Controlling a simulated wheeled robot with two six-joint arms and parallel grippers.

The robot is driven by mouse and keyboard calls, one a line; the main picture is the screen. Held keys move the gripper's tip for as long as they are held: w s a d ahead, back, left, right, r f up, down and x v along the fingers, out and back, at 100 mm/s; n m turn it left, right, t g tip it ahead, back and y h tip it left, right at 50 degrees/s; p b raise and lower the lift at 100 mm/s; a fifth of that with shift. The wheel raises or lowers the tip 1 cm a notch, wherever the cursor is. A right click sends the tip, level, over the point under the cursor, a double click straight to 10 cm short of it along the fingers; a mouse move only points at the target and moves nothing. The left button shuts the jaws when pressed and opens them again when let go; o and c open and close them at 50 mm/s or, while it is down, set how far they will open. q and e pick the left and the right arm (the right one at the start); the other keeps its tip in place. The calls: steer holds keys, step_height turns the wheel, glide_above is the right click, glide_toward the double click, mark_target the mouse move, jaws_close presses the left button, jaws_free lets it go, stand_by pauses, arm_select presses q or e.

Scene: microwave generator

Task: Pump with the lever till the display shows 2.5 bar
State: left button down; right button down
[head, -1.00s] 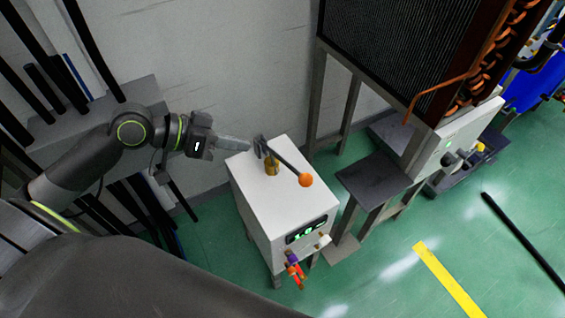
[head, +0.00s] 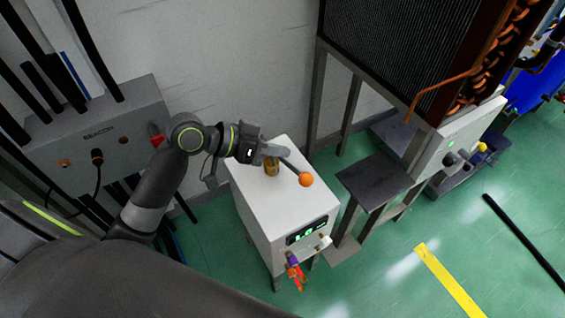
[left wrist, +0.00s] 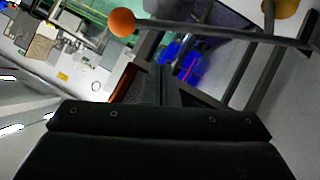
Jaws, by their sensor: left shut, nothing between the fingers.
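The pump is a white box (head: 258,205) with a dark lever (head: 293,168) that ends in an orange ball (head: 305,179). A brass cylinder (head: 271,167) stands on its top under the lever. The display (head: 306,231) on the front shows green digits that look like 1.0, small and blurred. My left gripper (head: 284,152) is shut and empty, over the pivot end of the lever and partly hiding it. In the left wrist view the lever (left wrist: 215,30) and orange ball (left wrist: 122,22) lie beyond my shut fingers (left wrist: 160,88). I cannot tell whether they touch.
Purple and orange fittings (head: 293,268) stick out below the display. A dark step-like stand (head: 373,182) and a finned radiator (head: 390,50) are to the right. A grey wall box (head: 110,135) is at the left. The green floor (head: 390,285) at the front right is mostly clear.

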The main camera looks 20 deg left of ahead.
mark_target(281, 158)
arm_select(q)
steer(key=shift+s+d+f, duration=0.1)
steer(key=shift+d+f, duration=0.15)
steer(key=shift+f, duration=0.35)
steer(key=shift+s+d+f, duration=0.1)
steer(key=shift+d+f, duration=0.2)
steer(key=shift+f, duration=0.25)
steer(key=shift+s+d+f, duration=0.1)
steer(key=shift+d+f, duration=0.15)
steer(key=shift+f, duration=0.35)
arm_select(e)
steer(key=shift+w+f, duration=0.1)
steer(key=shift+f, duration=0.05)
arm_select(q)
steer(key=shift+f+b, duration=0.1)
steer(key=shift+b, duration=0.2)
arm_select(e)
steer(key=shift+w, duration=0.2)
